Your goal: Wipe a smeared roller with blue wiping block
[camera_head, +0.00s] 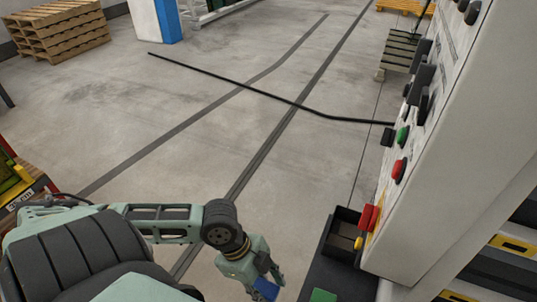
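My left gripper (266,277) is at the bottom middle, at the end of the green and black arm that comes in from the left. Its dark fingers point down and are shut on a blue block (265,290), which shows between the fingertips close to the lower picture edge. The block is held above the floor, to the left of the dark ledge of the machine. My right gripper is not in view. I cannot make out a smeared roller in this view.
A tall pale control panel (456,150) with green, red and black buttons stands at the right. A dark ledge (338,279) with a small open box (341,236) juts out below it. A black bar (225,80) crosses mid-view. Wooden pallets (62,32) stand far left. The floor between is clear.

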